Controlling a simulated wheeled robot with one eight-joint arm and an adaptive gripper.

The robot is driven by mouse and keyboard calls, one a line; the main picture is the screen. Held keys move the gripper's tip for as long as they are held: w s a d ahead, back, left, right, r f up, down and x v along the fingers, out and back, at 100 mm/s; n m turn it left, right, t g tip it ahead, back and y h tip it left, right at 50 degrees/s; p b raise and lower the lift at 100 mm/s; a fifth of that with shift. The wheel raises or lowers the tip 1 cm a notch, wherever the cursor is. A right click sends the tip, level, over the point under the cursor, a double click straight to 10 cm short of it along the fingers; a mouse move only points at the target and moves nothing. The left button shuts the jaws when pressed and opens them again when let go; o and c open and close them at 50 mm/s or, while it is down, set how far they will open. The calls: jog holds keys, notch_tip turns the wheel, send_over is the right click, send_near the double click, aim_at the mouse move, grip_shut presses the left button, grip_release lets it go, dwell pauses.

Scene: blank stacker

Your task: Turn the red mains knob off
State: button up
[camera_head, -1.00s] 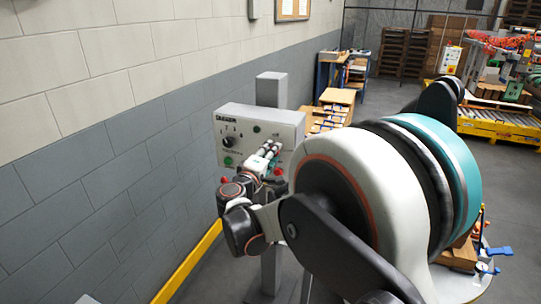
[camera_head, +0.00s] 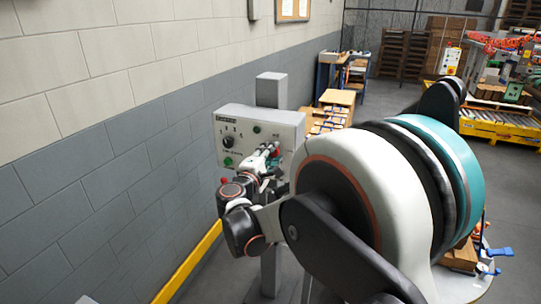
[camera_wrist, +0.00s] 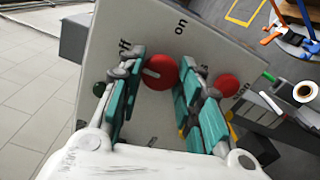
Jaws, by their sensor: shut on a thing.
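The red mains knob (camera_wrist: 163,71) sits on the grey control box panel, between the "off" and "on" labels, in the wrist view. Its short white mark lies toward the left, roughly on the "off" side. My gripper (camera_wrist: 157,86) is shut on the knob, with a teal-padded finger on each side.
A second red round button (camera_wrist: 226,84) is close to my right finger in the wrist view. A black knob (camera_head: 228,142) and green button (camera_head: 228,162) are on the box's left part. The block wall (camera_head: 100,170) runs along the left.

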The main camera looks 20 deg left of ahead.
jog(key=o, duration=1.1)
jog(key=shift+a, duration=0.1)
jog(key=shift+s, duration=0.15)
jog(key=s, duration=0.7)
jog(key=s+a, duration=0.1)
jog(key=s, duration=0.3)
jog(key=shift+s, duration=0.35)
